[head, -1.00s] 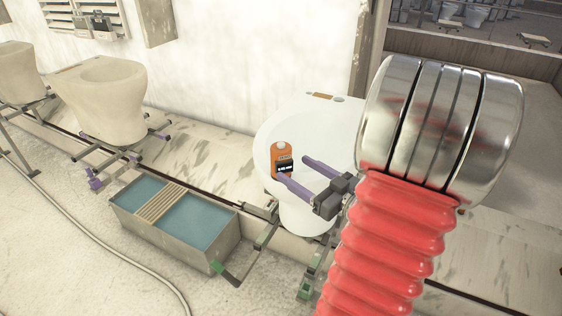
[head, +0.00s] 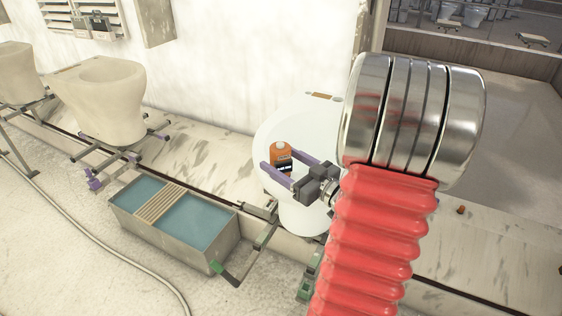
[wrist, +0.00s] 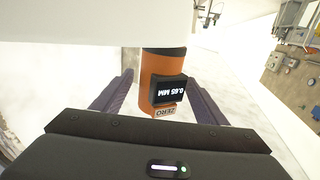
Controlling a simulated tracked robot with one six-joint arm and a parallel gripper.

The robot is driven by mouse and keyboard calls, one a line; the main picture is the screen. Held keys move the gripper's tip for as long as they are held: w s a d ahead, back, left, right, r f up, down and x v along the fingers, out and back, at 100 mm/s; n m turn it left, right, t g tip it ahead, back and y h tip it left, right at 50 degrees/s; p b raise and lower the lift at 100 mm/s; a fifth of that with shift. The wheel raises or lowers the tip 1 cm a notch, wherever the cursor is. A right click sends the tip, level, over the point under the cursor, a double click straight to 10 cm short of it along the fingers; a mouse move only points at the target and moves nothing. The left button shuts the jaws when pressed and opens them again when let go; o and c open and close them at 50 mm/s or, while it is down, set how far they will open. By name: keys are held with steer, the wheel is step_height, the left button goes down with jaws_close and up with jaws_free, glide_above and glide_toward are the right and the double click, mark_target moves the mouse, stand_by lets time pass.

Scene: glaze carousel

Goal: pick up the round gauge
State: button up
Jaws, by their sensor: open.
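My gripper (head: 284,160) is open, with purple fingers. In the wrist view one finger lies on each side of the gauge, with gaps between, and my gripper (wrist: 157,95) is not closed on it.
A grey trough (head: 225,250) of blue-green water with a slatted board stands on the floor at left. Unglazed toilet bowls (head: 101,90) stand on carriers along the rail. A hose (head: 110,243) lies on the floor. A white wall rises behind.

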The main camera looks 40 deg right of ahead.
steer(key=shift+w+r, duration=0.15)
steer(key=shift+w, duration=1.15)
steer(key=shift+w+r, duration=0.1)
steer(key=shift+w, duration=1.2)
steer(key=shift+c, duration=0.5)
steer(key=c, duration=1.1)
steer(key=shift+r, duration=5)
